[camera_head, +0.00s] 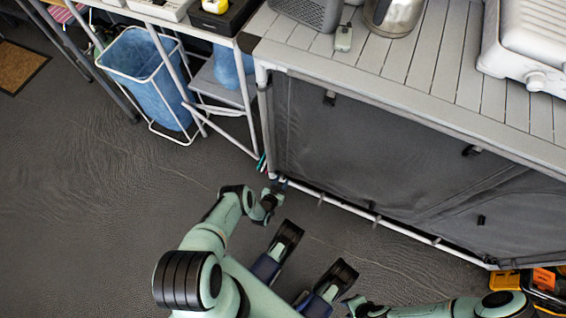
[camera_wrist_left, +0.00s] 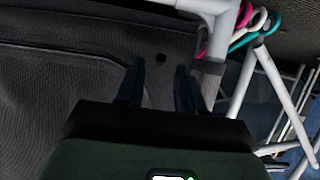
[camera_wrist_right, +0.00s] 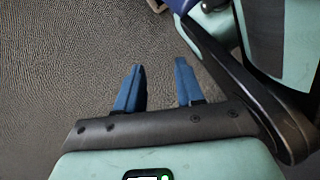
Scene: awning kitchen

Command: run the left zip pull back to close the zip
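The dark fabric front (camera_head: 345,150) of the cabinet carries a small dark tab (camera_head: 329,97) high on its left part; I cannot tell if it is the left zip pull. My left gripper (camera_head: 272,200) is low at the cabinet's lower left corner. My right gripper (camera_head: 358,305) is low in front of the cabinet, partly hidden. In the right wrist view its fingers (camera_wrist_right: 157,85) are apart over bare floor.
A blue bin (camera_head: 150,85) is at the left. More dark tabs (camera_head: 472,150) sit on the right panel. A yellow and black case (camera_head: 540,285) lies at lower right. Floor at left is clear.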

